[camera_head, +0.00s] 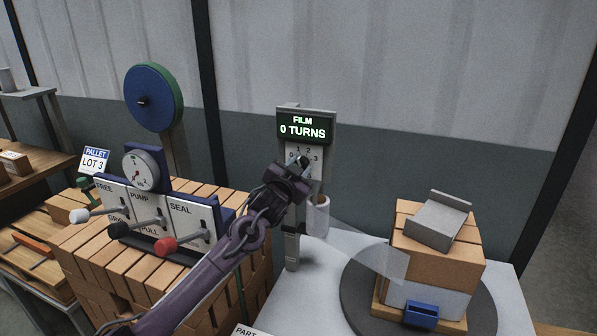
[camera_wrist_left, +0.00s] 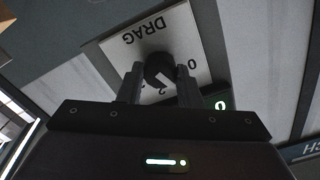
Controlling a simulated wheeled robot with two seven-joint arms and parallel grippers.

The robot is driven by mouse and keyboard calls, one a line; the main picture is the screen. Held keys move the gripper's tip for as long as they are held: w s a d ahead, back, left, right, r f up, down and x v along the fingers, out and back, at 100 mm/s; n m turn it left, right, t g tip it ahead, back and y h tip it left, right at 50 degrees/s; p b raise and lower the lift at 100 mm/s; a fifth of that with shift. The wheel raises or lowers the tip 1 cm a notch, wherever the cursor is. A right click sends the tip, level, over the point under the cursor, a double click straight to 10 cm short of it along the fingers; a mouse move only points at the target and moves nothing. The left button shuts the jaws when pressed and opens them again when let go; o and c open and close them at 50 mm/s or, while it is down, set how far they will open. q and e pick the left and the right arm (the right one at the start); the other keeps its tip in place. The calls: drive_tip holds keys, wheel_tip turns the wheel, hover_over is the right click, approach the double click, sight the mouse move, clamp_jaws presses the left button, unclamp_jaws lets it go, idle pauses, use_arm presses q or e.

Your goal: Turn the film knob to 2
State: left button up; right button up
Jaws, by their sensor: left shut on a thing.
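The film knob (camera_wrist_left: 160,72) is dark and round, on a white dial plate (camera_wrist_left: 185,38) that reads DRAG with numbers around it. In the head view the dial plate (camera_head: 316,172) sits on a post under a green-lit display (camera_head: 305,127) reading FILM 0 TURNS. My left gripper (camera_head: 304,165) is at the dial, and its fingers cover part of the plate and the knob. In the left wrist view my left gripper (camera_wrist_left: 158,85) is shut on the knob, one finger on each side. The knob's pointer setting is hidden. My right gripper is not in view.
A turntable (camera_head: 357,300) with a stack of bricks (camera_head: 432,256) stands at the right on a grey table. Left of my arm, a lever panel (camera_head: 150,222) with white, black and red handles stands by a brick pallet (camera_head: 90,262).

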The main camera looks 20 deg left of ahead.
use_arm(q)
drive_tip(key=m+b, duration=0.3)
drive_tip(key=m, duration=0.5)
drive_tip(key=shift+f+m, duration=0.1)
drive_tip(key=shift+m, duration=0.3)
idle(0.4)
drive_tip(key=o, duration=1)
drive_tip(key=shift+c, duration=0.2)
drive_tip(key=s+b, duration=0.2)
drive_tip(key=s, duration=0.6)
drive_tip(key=shift+a, duration=0.1)
